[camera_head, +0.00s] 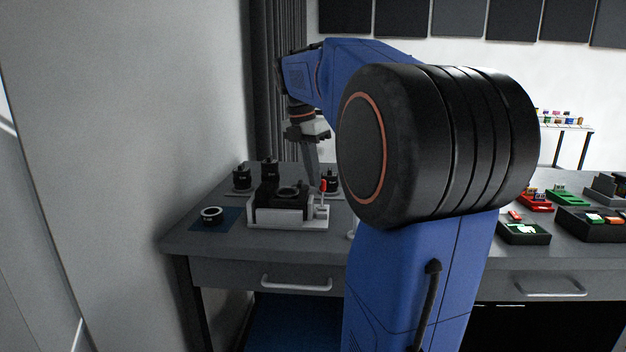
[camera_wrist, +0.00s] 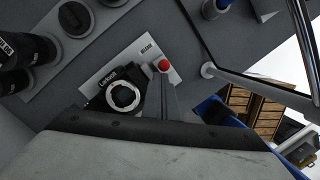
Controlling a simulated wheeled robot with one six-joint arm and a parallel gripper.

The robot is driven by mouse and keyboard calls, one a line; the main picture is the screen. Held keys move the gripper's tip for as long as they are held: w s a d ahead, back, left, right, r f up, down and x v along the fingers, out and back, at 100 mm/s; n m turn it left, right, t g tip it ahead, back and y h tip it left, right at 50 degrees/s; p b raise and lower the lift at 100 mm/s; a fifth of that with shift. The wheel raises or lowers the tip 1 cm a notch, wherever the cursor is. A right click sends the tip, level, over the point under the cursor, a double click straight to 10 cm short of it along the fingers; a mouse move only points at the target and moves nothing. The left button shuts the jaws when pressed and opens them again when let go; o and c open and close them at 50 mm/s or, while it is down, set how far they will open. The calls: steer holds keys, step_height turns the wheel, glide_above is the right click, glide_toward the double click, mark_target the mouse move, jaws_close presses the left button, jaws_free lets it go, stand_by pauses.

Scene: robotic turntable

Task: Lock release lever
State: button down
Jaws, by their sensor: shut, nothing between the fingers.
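The release lever with its red tip (camera_head: 323,185) stands at the right end of a white-based fixture (camera_head: 290,224) on the grey table. In the wrist view the red tip (camera_wrist: 163,65) shows on the light plate, beside a black camera body (camera_wrist: 123,96) with a round silver mount. My gripper (camera_head: 316,183) points down just left of the lever in the head view. Its fingers are shut and empty, and in the wrist view they reach close to the red tip. I cannot tell whether they touch the lever.
Black lenses (camera_head: 242,178) stand behind the fixture. A ring-shaped part (camera_head: 212,215) lies on a blue mat (camera_head: 230,222) to the left. Black trays (camera_head: 523,233) with coloured pieces lie at the right. My arm hides the table's middle.

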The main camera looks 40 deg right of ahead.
steer(key=shift+w+d, duration=0.2)
steer(key=shift+d, duration=0.05)
steer(key=shift+r, duration=0.75)
steer(key=shift+w+a+r, duration=0.15)
steer(key=shift+a, duration=0.4)
steer(key=a+r, duration=0.2)
steer(key=shift+w+a, duration=0.2)
steer(key=shift+a, duration=0.15)
step_height(320, 180, up, 8)
steer(key=w, duration=0.2)
steer(key=shift+w+d+r, duration=0.2)
steer(key=shift+w+d, duration=0.2)
steer(key=shift+d, duration=0.05)
